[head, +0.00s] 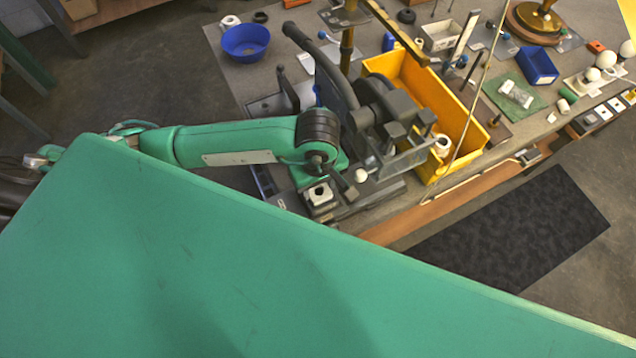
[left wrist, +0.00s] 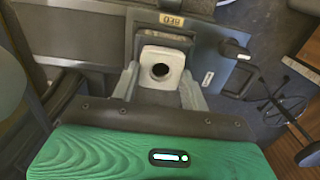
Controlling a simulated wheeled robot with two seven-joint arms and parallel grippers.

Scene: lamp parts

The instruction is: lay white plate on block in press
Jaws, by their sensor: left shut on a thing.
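The white plate (left wrist: 150,55), a small square with rounded corners and a dark round hole, sits between the fingers of my left gripper (left wrist: 160,74) in the left wrist view. The gripper is shut on it. The plate is over or on a grey block by the label "BED"; I cannot tell whether it touches. In the head view a small whitish square with a dark hole (head: 320,193) shows at the foot of the dark press (head: 372,103), beside my left gripper (head: 343,186). The block is mostly hidden under the plate. My right gripper is out of view.
A yellow bin (head: 462,120) stands right of the press. A blue bowl (head: 246,41) is at the back left of the bench. The press's long lever (head: 312,48) rises above my left arm. My large green surface hides the lower left.

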